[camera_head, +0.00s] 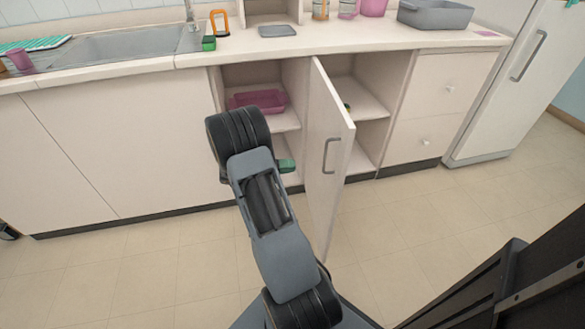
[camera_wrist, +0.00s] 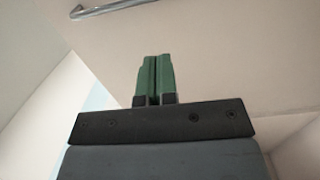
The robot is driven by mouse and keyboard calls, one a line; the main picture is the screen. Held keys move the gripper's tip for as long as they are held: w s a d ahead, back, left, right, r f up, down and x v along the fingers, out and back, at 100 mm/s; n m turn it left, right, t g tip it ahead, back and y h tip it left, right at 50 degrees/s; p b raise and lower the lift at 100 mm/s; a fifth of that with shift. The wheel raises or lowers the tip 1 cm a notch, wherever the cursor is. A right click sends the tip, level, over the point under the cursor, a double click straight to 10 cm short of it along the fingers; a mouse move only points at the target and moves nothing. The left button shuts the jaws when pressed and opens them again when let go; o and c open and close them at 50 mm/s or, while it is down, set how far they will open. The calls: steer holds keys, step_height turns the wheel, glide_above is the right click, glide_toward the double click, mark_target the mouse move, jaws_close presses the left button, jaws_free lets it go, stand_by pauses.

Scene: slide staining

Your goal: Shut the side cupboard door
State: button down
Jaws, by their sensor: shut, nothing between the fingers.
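The cupboard door (camera_head: 318,140) stands open in the head view, swung out from the cabinet front, with its handled outer face towards the left. Its grey bar handle (camera_head: 329,155) is near the free edge. In the wrist view a pale panel (camera_wrist: 225,50) fills the upper part, with a metal handle (camera_wrist: 103,8) at the top left. My gripper (camera_head: 287,165) is left of the door, partly hidden behind my arm. Its green fingers (camera_wrist: 153,75) are shut and empty. I cannot tell whether they touch the door.
Open compartments show on both sides of the door; a pink tray (camera_head: 258,101) lies on a shelf in the left one. Drawers (camera_head: 437,95) and a white fridge (camera_head: 512,80) stand to the right. The counter (camera_head: 345,37) runs above. The tiled floor (camera_head: 400,215) in front is clear.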

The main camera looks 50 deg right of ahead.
mark_target(332, 162)
steer(key=b+x, duration=0.1)
steer(key=x, duration=1)
steer(key=shift+s+d+b, duration=0.15)
steer(key=shift+b, duration=0.25)
